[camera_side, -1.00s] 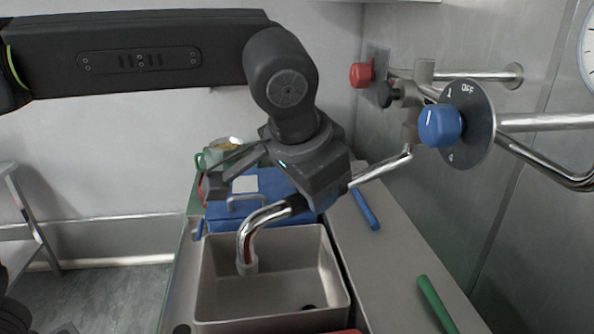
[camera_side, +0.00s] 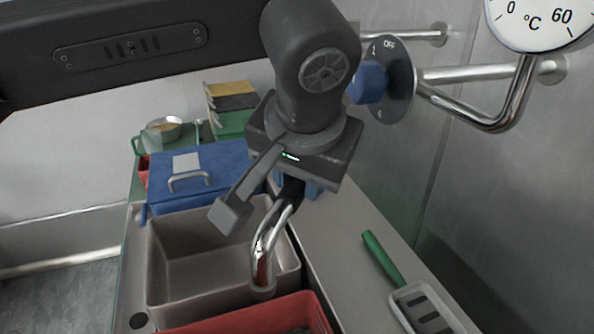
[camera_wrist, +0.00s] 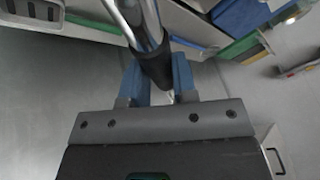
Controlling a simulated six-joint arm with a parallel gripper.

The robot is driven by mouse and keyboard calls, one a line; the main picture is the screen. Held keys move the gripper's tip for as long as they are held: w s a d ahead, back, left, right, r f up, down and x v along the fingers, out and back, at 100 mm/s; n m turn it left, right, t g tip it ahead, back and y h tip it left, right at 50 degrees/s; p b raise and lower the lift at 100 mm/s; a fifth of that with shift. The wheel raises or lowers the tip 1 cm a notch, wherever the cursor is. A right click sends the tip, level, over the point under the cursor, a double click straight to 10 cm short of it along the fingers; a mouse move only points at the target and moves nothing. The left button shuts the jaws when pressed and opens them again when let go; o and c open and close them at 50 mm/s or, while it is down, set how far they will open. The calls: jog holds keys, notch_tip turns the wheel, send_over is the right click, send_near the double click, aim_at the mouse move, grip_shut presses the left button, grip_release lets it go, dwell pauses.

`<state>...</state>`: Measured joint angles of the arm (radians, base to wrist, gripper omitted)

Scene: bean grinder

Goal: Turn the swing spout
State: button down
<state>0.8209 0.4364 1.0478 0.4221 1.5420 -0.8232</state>
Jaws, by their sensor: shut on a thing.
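The swing spout (camera_side: 267,245) is a bent chrome tube with a black sleeve. In the side view its outlet end points down at the right front corner of the grey sink basin (camera_side: 134,262). My gripper (camera_side: 291,192) is above the bend, shut on the spout's sleeve. In the wrist view the gripper's blue fingers (camera_wrist: 157,82) stand on either side of the black sleeve, and the chrome tube (camera_wrist: 146,15) runs up out of the picture. The spout's wall joint is hidden behind my arm in the side view.
A red bin (camera_side: 318,312) stands in front of the basin and a blue box (camera_side: 228,166) behind it. A green-handled tool (camera_side: 383,258) and a slotted grey tray (camera_side: 462,318) lie on the right counter. A blue knob (camera_side: 368,82) and pipes jut from the wall.

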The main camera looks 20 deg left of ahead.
jog(key=c, duration=0.9)
grip_release()
jog(key=v, duration=1.2)
